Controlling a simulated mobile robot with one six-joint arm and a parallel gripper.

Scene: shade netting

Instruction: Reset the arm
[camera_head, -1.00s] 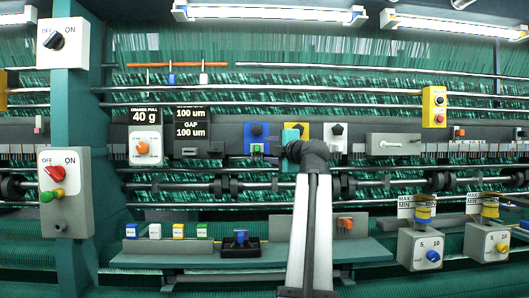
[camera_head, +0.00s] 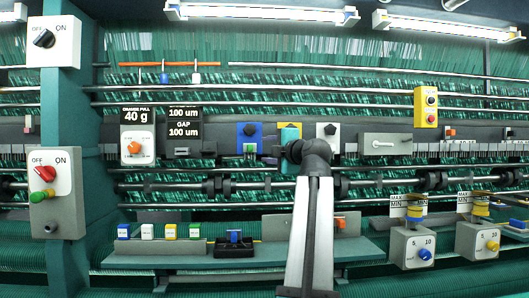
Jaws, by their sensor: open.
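My arm rises from the bottom centre of the head view as a pale link ending in a black joint. The joint is in front of a teal and yellow unit (camera_head: 289,133) on the machine rail and covers part of it. Nothing visible hangs from the arm.
A teal post (camera_head: 88,130) with two OFF/ON switch boxes stands near at left. A grey shelf (camera_head: 190,258) with coloured blocks and a black tray (camera_head: 234,249) lies below. Two dial boxes (camera_head: 412,240) (camera_head: 483,232) stand at right.

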